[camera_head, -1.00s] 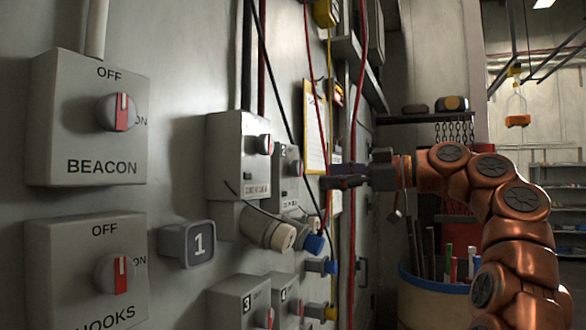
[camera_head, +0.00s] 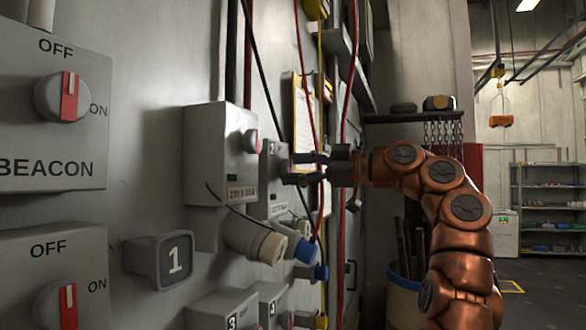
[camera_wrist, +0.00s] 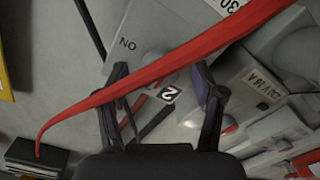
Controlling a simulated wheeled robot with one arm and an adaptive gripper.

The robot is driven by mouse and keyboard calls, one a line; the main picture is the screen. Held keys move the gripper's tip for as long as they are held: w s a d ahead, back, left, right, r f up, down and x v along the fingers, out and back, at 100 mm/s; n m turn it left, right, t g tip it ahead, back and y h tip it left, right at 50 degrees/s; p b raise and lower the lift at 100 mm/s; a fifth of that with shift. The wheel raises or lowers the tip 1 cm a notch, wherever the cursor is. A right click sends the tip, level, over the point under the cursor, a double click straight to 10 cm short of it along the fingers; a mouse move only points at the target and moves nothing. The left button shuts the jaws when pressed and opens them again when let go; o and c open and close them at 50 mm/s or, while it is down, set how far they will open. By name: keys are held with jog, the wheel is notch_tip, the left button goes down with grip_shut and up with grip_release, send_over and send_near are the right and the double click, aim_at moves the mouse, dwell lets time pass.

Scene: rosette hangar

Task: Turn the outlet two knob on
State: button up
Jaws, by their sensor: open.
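The outlet two box (camera_head: 268,182) is grey and sits on the wall panel behind the larger outlet one box, which partly hides it. In the wrist view the outlet two box (camera_wrist: 183,118) fills the middle, with a "2" label and the word ON. A pale round knob shape (camera_wrist: 152,62) shows there, partly covered by a red cable; its setting is unclear. My gripper (camera_head: 292,169) is open beside the outlet two box. In the wrist view my gripper (camera_wrist: 160,80) has its fingers spread either side of the box's middle, with nothing held between them; contact cannot be told.
The red cable (camera_wrist: 190,50) crosses in front of my fingers; red cables (camera_head: 349,80) also hang by the gripper in the head view. The outlet one box (camera_head: 212,150) stands out from the wall. A bin (camera_head: 402,290) and shelf (camera_head: 412,117) lie beyond. Floor at right is open.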

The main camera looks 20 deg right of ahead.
jog(key=shift+w+a, duration=0.3)
jog(key=shift+a, duration=0.1)
jog(key=c, duration=1.1)
